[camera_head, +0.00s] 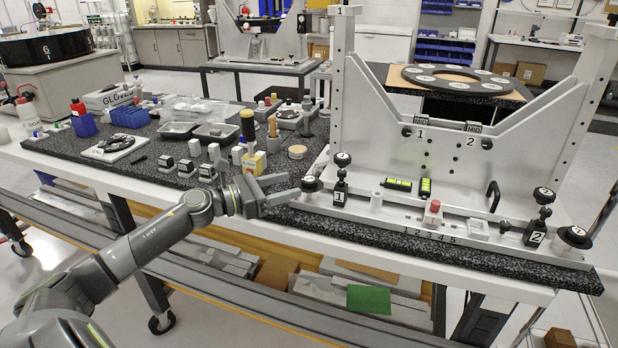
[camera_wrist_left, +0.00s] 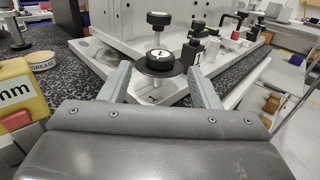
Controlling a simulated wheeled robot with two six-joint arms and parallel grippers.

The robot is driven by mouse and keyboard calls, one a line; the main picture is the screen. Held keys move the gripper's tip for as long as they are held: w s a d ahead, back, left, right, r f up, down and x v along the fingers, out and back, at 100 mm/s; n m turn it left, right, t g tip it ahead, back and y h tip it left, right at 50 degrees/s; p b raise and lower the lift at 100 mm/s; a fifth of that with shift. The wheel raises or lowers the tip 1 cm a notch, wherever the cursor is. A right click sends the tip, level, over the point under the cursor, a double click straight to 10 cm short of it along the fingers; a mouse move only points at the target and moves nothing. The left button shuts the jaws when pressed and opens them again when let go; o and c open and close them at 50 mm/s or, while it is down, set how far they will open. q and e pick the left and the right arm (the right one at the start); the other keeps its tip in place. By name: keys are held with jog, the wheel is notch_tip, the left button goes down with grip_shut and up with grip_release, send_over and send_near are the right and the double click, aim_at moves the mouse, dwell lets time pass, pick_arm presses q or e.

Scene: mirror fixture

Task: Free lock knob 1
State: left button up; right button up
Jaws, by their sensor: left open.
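A wide, flat black knob with a pale numbered label (camera_head: 311,183) stands at the left end of the mirror fixture's base. In the left wrist view this disc knob (camera_wrist_left: 158,64) sits ahead of my fingers, centred between them, on a pale stem. Another numbered black knob (camera_head: 342,158) stands behind it, above a black block marked 1 (camera_head: 340,194). Which of the two knobs is lock knob 1, I cannot tell for certain. My left gripper (camera_head: 293,186) is open and empty, its fingertips just left of the disc knob, with no clear contact. My right gripper is not in view.
The fixture's tall grey frame (camera_head: 343,95) rises behind the knobs. Small level vials (camera_head: 398,184) and a red-topped part (camera_head: 433,211) lie along the base.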

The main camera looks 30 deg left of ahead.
aim_at(309, 178)
pick_arm(q)
jog(key=p+x, duration=0.2)
jog(key=x, duration=0.3)
jog(key=shift+w+r, duration=0.1)
jog(key=shift+r, duration=0.05)
jog(key=shift+x, duration=0.8)
jog(key=c, duration=1)
jog(key=shift+o, duration=0.2)
jog(key=shift+d+p, duration=0.1)
jog(key=shift+p, duration=0.65)
jog(key=n+t+y+p, duration=0.1)
jog(key=n+y+p, duration=0.2)
jog(key=p, duration=0.4)
jog(key=n+t+y+p, duration=0.1)
jog(key=n+y+p, duration=0.2)
jog(key=y+p, duration=0.2)
jog(key=shift+r+t+y+p, duration=0.15)
jog(key=shift+t+y+p, duration=0.2)
jog(key=shift+p, duration=0.8)
jog(key=shift+n+y+p, duration=0.8)
jog(key=shift+y+p, duration=0.3)
jog(key=shift+y, duration=0.25)
jog(key=shift+f, duration=0.25)
